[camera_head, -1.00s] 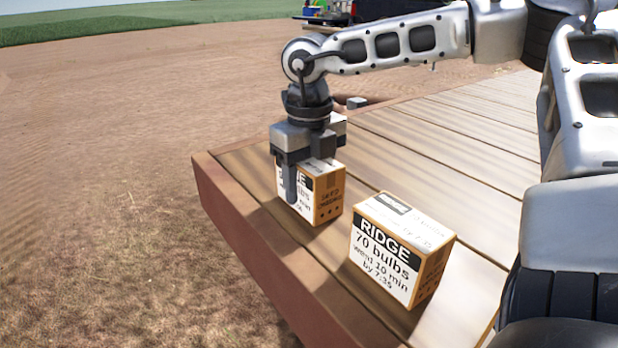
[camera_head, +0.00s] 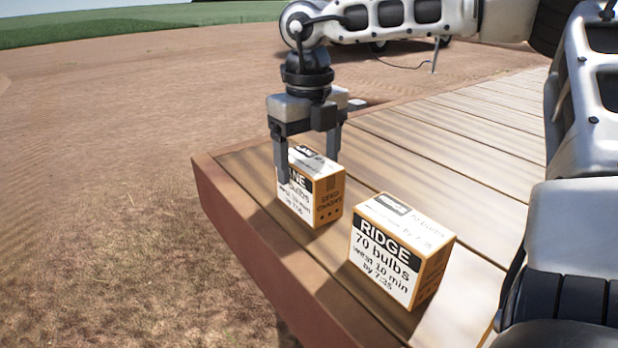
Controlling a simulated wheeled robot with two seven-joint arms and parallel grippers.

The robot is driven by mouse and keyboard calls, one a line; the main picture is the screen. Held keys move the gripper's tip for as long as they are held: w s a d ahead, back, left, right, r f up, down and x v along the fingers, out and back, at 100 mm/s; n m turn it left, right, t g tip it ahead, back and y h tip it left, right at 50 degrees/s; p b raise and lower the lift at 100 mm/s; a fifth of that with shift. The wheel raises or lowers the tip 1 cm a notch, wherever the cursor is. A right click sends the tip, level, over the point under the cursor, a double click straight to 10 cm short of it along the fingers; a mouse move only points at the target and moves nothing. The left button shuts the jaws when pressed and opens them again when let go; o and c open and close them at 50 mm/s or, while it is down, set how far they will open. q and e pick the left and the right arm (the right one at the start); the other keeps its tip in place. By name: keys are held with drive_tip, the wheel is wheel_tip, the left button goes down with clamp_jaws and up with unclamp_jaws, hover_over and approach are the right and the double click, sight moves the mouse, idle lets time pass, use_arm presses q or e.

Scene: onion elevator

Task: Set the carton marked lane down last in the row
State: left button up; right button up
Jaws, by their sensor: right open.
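The carton marked lane (camera_head: 312,190) stands upright on the wooden deck near its left end; its front reads "…ANE", with the first letter hidden by a finger. The carton marked RIDGE (camera_head: 400,250) stands upright to its right and nearer to me, with a gap between them. My right gripper (camera_head: 309,168) is above the lane carton, open, its fingers pointing down at either side of the carton's upper part. The palm is clear of the carton's top. My left gripper is not in view.
The wooden deck (camera_head: 440,130) has a red-brown edge (camera_head: 255,245) along its left and front, close to both cartons. Bare planks lie free behind the cartons. Dirt ground (camera_head: 110,200) lies beyond the edge.

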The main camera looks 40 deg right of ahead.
wheel_tip(320, 180, up, 8)
drive_tip(key=shift+f, duration=0.1)
idle(0.4)
wheel_tip(320, 180, down, 12)
drive_tip(key=shift+f, duration=0.15)
wheel_tip(320, 180, up, 3)
drive_tip(key=shift+a+r, duration=0.3)
drive_tip(key=shift+r, duration=0.15)
drive_tip(key=shift+w+r, duration=0.1)
